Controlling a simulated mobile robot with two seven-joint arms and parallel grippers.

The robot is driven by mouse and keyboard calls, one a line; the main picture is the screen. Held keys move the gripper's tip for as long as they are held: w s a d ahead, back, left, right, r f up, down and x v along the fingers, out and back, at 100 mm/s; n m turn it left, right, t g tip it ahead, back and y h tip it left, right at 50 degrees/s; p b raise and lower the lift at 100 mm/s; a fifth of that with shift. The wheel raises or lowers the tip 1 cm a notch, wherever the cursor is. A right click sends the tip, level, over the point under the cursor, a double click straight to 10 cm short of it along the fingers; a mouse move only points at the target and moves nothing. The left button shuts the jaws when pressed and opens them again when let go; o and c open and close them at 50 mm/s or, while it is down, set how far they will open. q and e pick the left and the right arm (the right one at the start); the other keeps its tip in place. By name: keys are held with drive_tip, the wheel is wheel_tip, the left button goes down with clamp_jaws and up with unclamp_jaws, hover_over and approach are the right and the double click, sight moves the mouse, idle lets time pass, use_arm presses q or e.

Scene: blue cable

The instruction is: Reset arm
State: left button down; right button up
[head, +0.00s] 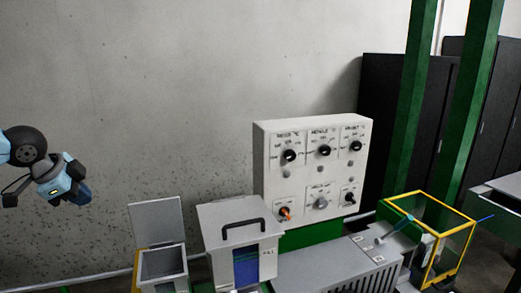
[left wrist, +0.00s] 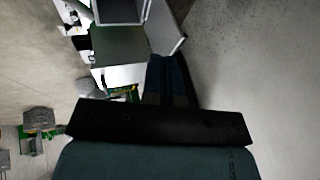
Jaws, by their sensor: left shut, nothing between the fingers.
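My left gripper (head: 83,196) is at the far left of the head view, in front of the bare wall and apart from everything. Its dark blue fingers (left wrist: 168,78) also show in the left wrist view, closed together and empty. My right gripper is in neither view. I cannot make out a blue cable for certain.
A white control panel (head: 264,160) with several knobs stands at centre right. Before it are an open-lidded grey bin (head: 160,262) and a box with a black handle (head: 240,226). A yellow-framed case (head: 447,207) stands at right, by green posts (head: 408,110). The wall area around my left gripper is clear.

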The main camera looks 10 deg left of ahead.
use_arm(q)
drive_tip(key=s+a+f+n+t, duration=0.1)
drive_tip(key=s+a+f, duration=0.15)
drive_tip(key=f, duration=0.65)
drive_tip(key=s+a+f+n, duration=0.2)
drive_tip(key=a+f, duration=0.1)
drive_tip(key=f, duration=0.6)
drive_tip(key=s+d+f+n+t+h, duration=0.15)
drive_tip(key=s+f, duration=0.25)
drive_tip(key=f, duration=0.4)
drive_tip(key=s+d+f+n+y, duration=0.1)
drive_tip(key=s+d+f, duration=0.25)
drive_tip(key=f, duration=0.45)
drive_tip(key=s+d+f+n+t, duration=0.1)
drive_tip(key=s+d+f, duration=0.3)
drive_tip(key=d+f, duration=0.15)
drive_tip(key=s+d+f+n, duration=0.1)
drive_tip(key=s+d+f, duration=0.35)
drive_tip(key=d, duration=0.25)
drive_tip(key=s+d+f+n+t, duration=0.1)
drive_tip(key=s+d+f, duration=0.1)
drive_tip(key=d, duration=1.4)
drive_tip(key=shift+s+d+f+n+t+h, duration=0.15)
drive_tip(key=shift+s+d+n+t+h, duration=0.2)
drive_tip(key=shift+s+h, duration=0.1)
drive_tip(key=shift+a, duration=0.1)
